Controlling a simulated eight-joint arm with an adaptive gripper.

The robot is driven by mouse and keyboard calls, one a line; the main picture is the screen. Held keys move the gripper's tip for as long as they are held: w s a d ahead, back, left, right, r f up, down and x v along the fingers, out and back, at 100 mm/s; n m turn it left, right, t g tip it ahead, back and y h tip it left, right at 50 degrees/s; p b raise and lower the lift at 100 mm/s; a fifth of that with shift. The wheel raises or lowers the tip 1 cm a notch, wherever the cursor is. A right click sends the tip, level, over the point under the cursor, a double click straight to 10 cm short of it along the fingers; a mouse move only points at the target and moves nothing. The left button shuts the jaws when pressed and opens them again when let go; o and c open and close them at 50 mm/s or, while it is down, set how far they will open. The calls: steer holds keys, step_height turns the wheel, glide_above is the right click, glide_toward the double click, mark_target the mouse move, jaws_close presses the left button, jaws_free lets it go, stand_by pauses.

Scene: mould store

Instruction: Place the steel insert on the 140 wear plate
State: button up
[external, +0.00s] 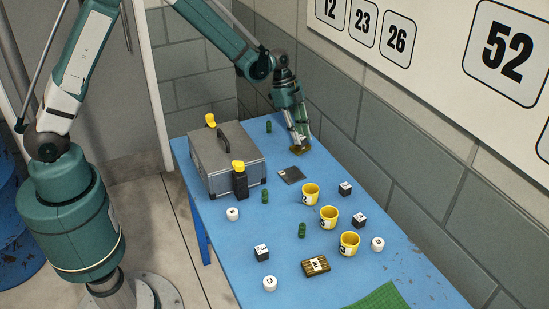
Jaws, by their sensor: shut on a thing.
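My gripper (301,141) is at the far part of the blue table, right of the grey case, pointing down. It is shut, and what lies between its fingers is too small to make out. A small brownish block (301,151) shows right at the fingertips; I cannot tell whether it is held or lies under the held thing. A dark grey flat plate (291,175) lies on the table just nearer the camera. A brown striped block with a white number label (316,266) lies near the front; its number is not clearly readable. I cannot tell surely which is the steel insert.
A grey case (226,161) with yellow-topped black pieces stands left of my gripper. Yellow cups (328,217), black-and-white cubes (262,252), white round pieces (270,283) and green cylinders (301,230) stand nearer. A green mat (382,298) lies at the front. A wall runs along the right.

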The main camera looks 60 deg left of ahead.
steer(key=shift+f, duration=0.2)
steer(key=shift+f, duration=0.2)
steer(key=o, duration=1)
steer(key=shift+r, duration=0.25)
steer(key=p+v, duration=0.1)
steer(key=v, duration=1.1)
steer(key=shift+s+a+f, duration=0.1)
